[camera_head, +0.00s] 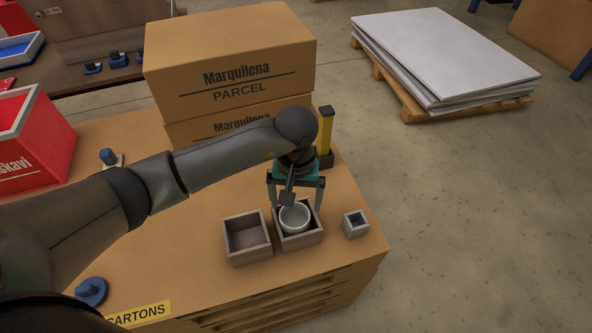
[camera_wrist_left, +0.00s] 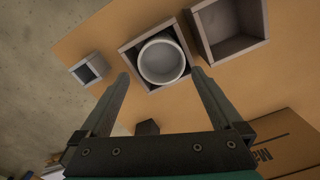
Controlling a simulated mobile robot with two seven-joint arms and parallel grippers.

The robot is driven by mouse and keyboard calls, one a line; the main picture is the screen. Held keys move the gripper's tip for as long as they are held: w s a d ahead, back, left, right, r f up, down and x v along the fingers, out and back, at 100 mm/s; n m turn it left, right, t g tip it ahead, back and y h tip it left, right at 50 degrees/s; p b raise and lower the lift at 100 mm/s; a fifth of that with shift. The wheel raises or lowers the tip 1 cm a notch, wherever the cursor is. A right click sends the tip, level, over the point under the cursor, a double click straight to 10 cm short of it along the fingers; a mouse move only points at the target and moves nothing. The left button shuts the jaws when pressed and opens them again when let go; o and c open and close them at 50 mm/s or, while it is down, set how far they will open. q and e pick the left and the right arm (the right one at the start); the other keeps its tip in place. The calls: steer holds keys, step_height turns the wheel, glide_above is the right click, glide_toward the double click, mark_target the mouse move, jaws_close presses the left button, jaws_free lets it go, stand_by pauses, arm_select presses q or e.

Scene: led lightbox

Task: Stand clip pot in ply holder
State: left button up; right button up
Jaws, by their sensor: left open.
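The clip pot (camera_head: 294,218) is a pale round cup standing inside a square ply holder (camera_head: 313,238). In the left wrist view the pot (camera_wrist_left: 162,61) sits inside the walls of that holder (camera_wrist_left: 128,53), its round opening facing the camera. My left gripper (camera_head: 295,207) is over the holder, and its two fingers (camera_wrist_left: 162,76) are apart, one on each side of the pot, not touching it as far as I can see. Part of the pot is hidden behind the gripper in the head view. My right gripper is not in view.
An empty square box (camera_head: 247,238) stands to the left of the holder, and a small square box (camera_head: 355,225) to the right near the table edge. Stacked Marquilena cartons (camera_head: 232,62) and a yellow post (camera_head: 325,130) stand behind. A blue knob (camera_head: 91,291) lies at the front left.

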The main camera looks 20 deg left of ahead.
arm_select(q)
step_height(320, 180, up, 9)
steer(key=p, duration=0.2)
steer(key=shift+f, duration=0.2)
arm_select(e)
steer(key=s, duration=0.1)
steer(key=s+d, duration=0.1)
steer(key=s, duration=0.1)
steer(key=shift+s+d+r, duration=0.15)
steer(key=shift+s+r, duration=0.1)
